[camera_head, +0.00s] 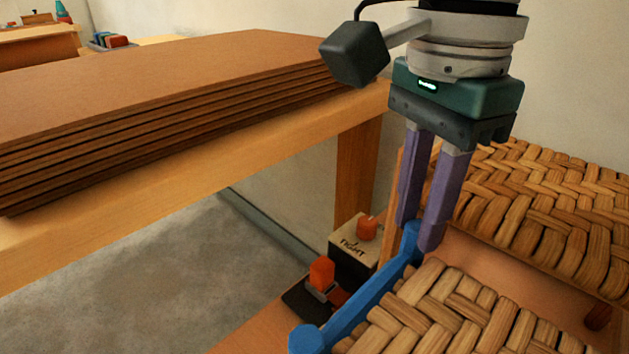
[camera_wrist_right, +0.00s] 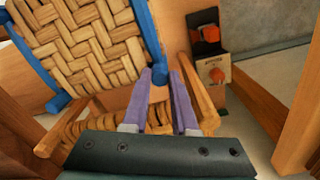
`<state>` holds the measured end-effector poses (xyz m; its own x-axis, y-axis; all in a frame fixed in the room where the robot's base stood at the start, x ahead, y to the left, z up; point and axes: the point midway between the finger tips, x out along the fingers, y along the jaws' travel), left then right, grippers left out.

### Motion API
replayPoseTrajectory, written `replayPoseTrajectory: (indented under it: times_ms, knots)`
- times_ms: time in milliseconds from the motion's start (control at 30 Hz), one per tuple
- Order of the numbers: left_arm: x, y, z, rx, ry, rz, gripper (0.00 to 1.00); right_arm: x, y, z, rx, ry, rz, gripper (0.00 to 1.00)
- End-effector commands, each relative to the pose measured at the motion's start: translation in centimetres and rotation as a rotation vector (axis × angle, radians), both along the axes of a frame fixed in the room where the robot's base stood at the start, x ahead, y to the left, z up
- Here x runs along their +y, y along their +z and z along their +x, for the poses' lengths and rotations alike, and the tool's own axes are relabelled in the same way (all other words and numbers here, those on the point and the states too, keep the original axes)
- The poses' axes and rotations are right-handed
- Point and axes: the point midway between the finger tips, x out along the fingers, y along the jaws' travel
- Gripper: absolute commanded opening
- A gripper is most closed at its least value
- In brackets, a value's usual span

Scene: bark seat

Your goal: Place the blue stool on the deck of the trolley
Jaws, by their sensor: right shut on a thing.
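The blue stool has a woven bark seat and a blue frame. It shows at the bottom of the head view, where its blue rail (camera_head: 368,300) runs down to the left, and its lower part is cut off. My right gripper (camera_head: 424,228) points down, its purple fingers shut on the blue frame near the rail's upper end. In the right wrist view the stool's seat (camera_wrist_right: 85,45) fills the upper left, and the gripper's fingers (camera_wrist_right: 161,90) close around the blue frame. A wooden surface (camera_head: 255,335) lies below the stool; I cannot tell whether it is the trolley's deck. My left gripper is out of view.
A second woven seat with a plain wood frame (camera_head: 560,200) stands close behind at the right. A box marked TIGHT with an orange knob (camera_head: 367,228) and a black-and-orange device (camera_head: 320,285) sit beside the blue rail. A table with stacked brown sheets (camera_head: 170,85) fills the left.

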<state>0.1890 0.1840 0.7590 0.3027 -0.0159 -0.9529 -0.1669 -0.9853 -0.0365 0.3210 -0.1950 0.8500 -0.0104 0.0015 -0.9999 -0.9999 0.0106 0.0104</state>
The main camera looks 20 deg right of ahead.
Motion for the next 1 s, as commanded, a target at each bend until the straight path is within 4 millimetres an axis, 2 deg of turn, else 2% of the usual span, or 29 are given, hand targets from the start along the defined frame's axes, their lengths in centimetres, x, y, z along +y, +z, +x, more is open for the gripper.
replayPoseTrajectory:
  times_ms: [33,267,433,800,833,1000]
  knots:
    - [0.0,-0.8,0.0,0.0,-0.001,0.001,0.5,0.0,-1.0,-0.1,0.001,0.001,0.0,0.0]
    - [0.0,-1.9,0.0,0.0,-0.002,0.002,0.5,0.1,-2.6,-0.3,0.001,0.005,0.0,0.0]
    - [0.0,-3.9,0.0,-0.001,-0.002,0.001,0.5,0.2,-5.5,-0.7,0.002,0.01,-0.001,0.0]
    - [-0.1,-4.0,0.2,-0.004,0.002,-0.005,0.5,0.3,-5.8,-0.8,0.0,0.011,0.0,0.0]
    - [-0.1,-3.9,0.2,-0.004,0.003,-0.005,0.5,0.3,-5.8,-0.8,0.0,0.011,-0.001,0.28]
    - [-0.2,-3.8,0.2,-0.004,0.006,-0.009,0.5,0.3,-5.7,-0.8,0.0,0.011,-0.001,0.48]
